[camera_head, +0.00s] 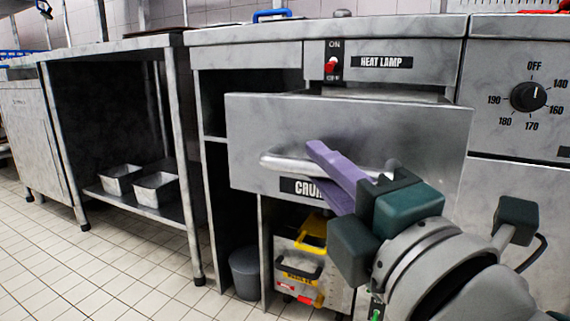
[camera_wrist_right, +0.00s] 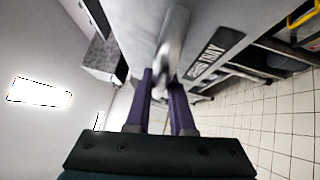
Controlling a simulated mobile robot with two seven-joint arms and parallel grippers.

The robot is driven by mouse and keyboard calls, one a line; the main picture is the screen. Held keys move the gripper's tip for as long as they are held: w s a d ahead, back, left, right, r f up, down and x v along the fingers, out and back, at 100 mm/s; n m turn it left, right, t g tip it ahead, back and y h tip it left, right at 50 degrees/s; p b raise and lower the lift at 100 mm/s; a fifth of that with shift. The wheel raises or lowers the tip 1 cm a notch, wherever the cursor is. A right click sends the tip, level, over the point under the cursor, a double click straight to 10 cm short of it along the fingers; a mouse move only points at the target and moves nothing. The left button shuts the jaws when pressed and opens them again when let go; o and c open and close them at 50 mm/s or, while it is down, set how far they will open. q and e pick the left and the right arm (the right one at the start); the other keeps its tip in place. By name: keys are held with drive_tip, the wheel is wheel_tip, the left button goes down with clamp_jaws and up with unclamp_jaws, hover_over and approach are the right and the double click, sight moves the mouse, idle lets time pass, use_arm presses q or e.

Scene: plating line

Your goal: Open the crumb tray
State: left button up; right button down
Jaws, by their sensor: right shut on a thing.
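The crumb tray (camera_head: 250,137) is a grey metal drawer front with a partly hidden "CRU..." label. In the head view it stands forward of the cabinet face, so it is at least partly pulled out; its inside is hidden. Its bar handle (camera_head: 285,163) runs across the front. My right gripper (camera_head: 322,160), with purple fingers, is shut on the handle. In the right wrist view the handle (camera_wrist_right: 174,40) runs between the fingers (camera_wrist_right: 160,85). My left gripper is not in view.
Above the tray are a heat lamp switch (camera_head: 333,66) and its label. A dial (camera_head: 528,97) is on the right. Below stand a yellow and grey caddy (camera_head: 300,268) and a grey bin (camera_head: 245,272). Metal pans (camera_head: 155,188) sit on a low shelf. The tiled floor (camera_head: 110,275) at left is clear.

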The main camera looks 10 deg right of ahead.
drive_tip(key=c, duration=0.8)
unclamp_jaws()
drive_tip(key=v, duration=1)
drive_tip(key=shift+r, duration=0.1)
